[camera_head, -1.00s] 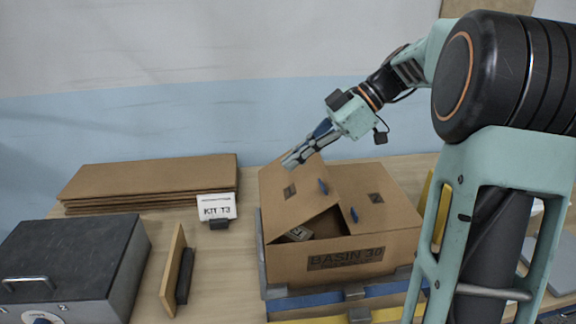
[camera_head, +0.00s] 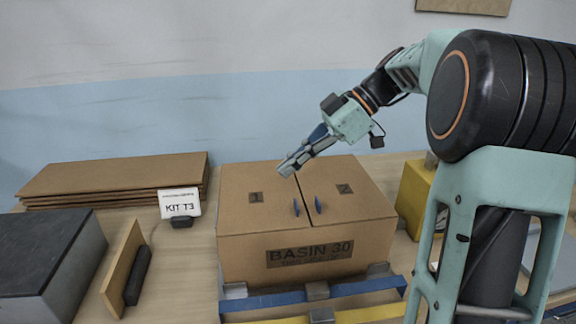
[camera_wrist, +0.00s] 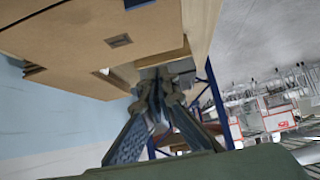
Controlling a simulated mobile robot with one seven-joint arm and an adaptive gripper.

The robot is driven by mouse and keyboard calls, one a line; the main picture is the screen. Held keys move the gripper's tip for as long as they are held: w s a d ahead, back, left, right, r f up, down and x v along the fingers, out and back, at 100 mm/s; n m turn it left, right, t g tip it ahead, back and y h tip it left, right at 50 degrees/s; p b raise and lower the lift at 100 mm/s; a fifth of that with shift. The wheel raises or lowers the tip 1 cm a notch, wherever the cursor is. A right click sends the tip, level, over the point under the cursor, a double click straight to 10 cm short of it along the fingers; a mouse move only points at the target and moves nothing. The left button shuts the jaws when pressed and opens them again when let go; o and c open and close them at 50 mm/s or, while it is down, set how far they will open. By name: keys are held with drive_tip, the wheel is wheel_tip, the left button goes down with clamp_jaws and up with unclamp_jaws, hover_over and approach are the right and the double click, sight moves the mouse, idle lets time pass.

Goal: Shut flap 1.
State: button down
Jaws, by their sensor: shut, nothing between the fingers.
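The cardboard box (camera_head: 236,248), printed "BASIN 30", has two top flaps. Flap 1 (camera_head: 238,187), on the left, lies flat and level with flap 2 (camera_head: 352,180) on the right, with a thin seam between them. Each flap has a small blue tab near the seam. My gripper (camera_head: 288,171) is shut and empty, with its tips over flap 1's inner back part. Whether the tips touch the flap I cannot tell. In the wrist view the shut fingers (camera_wrist: 155,88) point toward a cardboard surface (camera_wrist: 130,22).
The box stands on a blue and yellow frame (camera_head: 270,301). A KIT T3 sign (camera_head: 180,203), stacked cardboard sheets (camera_head: 120,175), an upright board (camera_head: 122,270) and a grey case (camera_head: 45,255) are to the left. A yellow object (camera_head: 415,195) stands right of the box.

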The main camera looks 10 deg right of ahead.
drive_tip(key=b, duration=0.4)
hover_over(305, 210)
drive_tip(key=f, duration=0.5)
drive_tip(key=shift+s+a, duration=0.1)
drive_tip(key=shift+a, duration=0.3)
drive_tip(key=shift+d+f+b, duration=0.2)
drive_tip(key=shift+f+b, duration=0.1)
drive_tip(key=shift+f, duration=0.25)
drive_tip(key=shift+d+f+b, duration=0.2)
drive_tip(key=shift+f+b, duration=0.05)
drive_tip(key=shift+f, duration=0.25)
drive_tip(key=shift+r, duration=0.1)
